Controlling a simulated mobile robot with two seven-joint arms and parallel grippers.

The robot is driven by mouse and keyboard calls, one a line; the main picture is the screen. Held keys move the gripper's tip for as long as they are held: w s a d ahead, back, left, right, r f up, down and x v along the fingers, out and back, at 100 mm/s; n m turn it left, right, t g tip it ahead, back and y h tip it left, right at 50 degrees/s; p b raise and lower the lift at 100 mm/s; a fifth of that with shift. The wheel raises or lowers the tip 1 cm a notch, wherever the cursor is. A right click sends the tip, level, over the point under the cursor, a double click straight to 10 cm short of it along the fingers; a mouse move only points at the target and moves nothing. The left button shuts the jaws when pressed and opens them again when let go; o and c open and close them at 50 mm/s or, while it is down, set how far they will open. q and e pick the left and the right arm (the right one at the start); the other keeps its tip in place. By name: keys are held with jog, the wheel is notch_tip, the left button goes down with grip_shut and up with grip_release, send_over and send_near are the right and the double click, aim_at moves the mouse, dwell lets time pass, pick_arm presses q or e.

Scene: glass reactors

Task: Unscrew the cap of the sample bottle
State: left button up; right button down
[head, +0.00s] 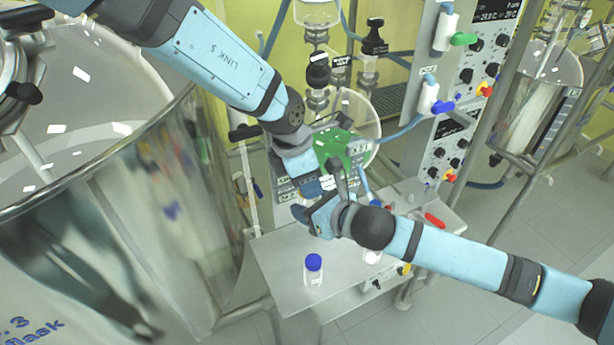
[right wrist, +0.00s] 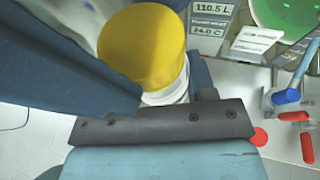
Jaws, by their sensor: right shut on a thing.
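The sample bottle shows in the right wrist view as a yellow cap (right wrist: 142,48) above a white neck (right wrist: 168,94). My right gripper (right wrist: 172,88) is around it, with a dark blue finger on either side, and is shut on it. The fingers sit near the neck, and the rest of the bottle is hidden. In the head view my right gripper (head: 325,212) is above the bench, and the yellow cap cannot be made out there. My left gripper (head: 322,172) comes down from the upper left, just above the right one. Its fingers are too small and overlapped to read.
A blue-capped bottle (head: 313,270) stands on the grey bench (head: 275,262). A red-handled item (head: 434,220) lies at the bench's right. A large steel-and-glass vessel (head: 150,200) fills the left. A control panel (head: 455,100) and glassware (head: 318,75) stand behind.

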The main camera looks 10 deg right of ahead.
pick_arm(q)
jog(key=c, duration=0.5)
jog(key=shift+n+t, duration=0.4)
jog(key=shift+n, duration=1.2)
jog(key=o, duration=1)
jog(key=shift+r, duration=0.1)
